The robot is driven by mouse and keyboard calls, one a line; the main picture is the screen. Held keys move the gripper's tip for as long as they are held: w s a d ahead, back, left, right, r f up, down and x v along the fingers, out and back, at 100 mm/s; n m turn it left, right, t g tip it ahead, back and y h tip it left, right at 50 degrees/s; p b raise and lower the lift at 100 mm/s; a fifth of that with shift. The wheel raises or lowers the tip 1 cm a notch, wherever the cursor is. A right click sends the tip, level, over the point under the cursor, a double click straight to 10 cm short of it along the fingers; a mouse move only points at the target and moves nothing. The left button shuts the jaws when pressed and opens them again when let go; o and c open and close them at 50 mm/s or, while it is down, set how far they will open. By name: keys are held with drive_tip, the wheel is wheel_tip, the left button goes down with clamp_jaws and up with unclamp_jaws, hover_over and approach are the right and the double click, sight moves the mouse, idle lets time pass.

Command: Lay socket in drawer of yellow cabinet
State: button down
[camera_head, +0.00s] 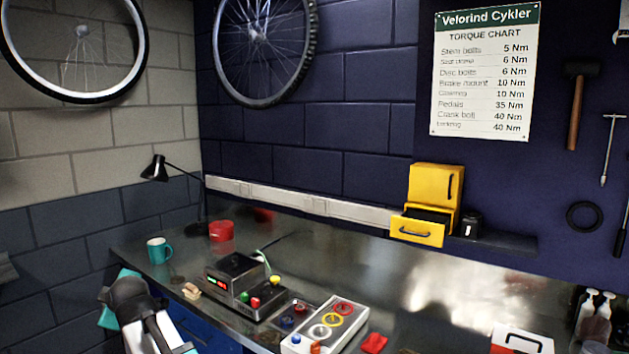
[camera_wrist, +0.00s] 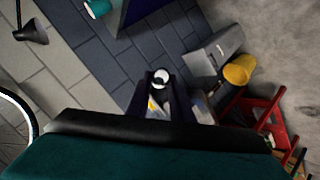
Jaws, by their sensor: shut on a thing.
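The yellow cabinet (camera_head: 452,180) stands at the back of the bench, at the right in the head view. Its lower drawer (camera_head: 417,231) is pulled out, and its upper door looks shut. I cannot see the drawer's floor from here. My gripper (camera_head: 126,290) is at the lower left in the head view, far from the cabinet, by the bench's left end. In the wrist view my gripper (camera_wrist: 161,92) is shut on a small shiny round socket (camera_wrist: 161,77) at its fingertips. The socket cannot be made out in the head view.
A teal mug (camera_head: 158,251), a red tub (camera_head: 221,231), a black lamp (camera_head: 155,169), a box with coloured buttons (camera_head: 238,279) and a grey tray with coloured rings (camera_head: 327,326) stand on the bench. A black jar (camera_head: 470,224) is beside the cabinet. The bench before the cabinet is clear.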

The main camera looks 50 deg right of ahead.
drive_tip(key=s+d+r+g+h+p, duration=0.1)
drive_tip(key=s+d+r+g+p, duration=0.15)
drive_tip(key=d, duration=0.95)
drive_tip(key=s+d+r+g+p, duration=0.1)
drive_tip(key=d+r+g+p, duration=0.15)
drive_tip(key=d, duration=1.05)
drive_tip(key=s+d+r+g+p, duration=0.1)
drive_tip(key=s+d+r, duration=0.1)
drive_tip(key=s+d, duration=0.3)
drive_tip(key=s+d+r+g+h+p, duration=0.1)
drive_tip(key=s+d+r, duration=0.1)
drive_tip(key=d, duration=0.6)
drive_tip(key=s+d+r+g+p, duration=0.1)
drive_tip(key=s+d+r, duration=0.1)
drive_tip(key=s+d, duration=0.3)
drive_tip(key=s+d+r+g+p, duration=0.2)
drive_tip(key=s+d+r, duration=0.2)
drive_tip(key=s+d, duration=0.5)
drive_tip(key=s+d+r+g+h+p, duration=0.1)
drive_tip(key=s+d+r+g+p, duration=0.2)
drive_tip(key=s+d, duration=0.6)
drive_tip(key=s+d+r+g+p, duration=0.2)
drive_tip(key=s+d+r, duration=0.5)
drive_tip(key=s, duration=1.1)
drive_tip(key=d+p, duration=0.1)
drive_tip(key=d, duration=0.1)
drive_tip(key=shift+d+n+g+h, duration=0.3)
drive_tip(key=shift+d, duration=0.05)
drive_tip(key=shift+f, duration=0.2)
drive_tip(key=shift+f, duration=4.6)
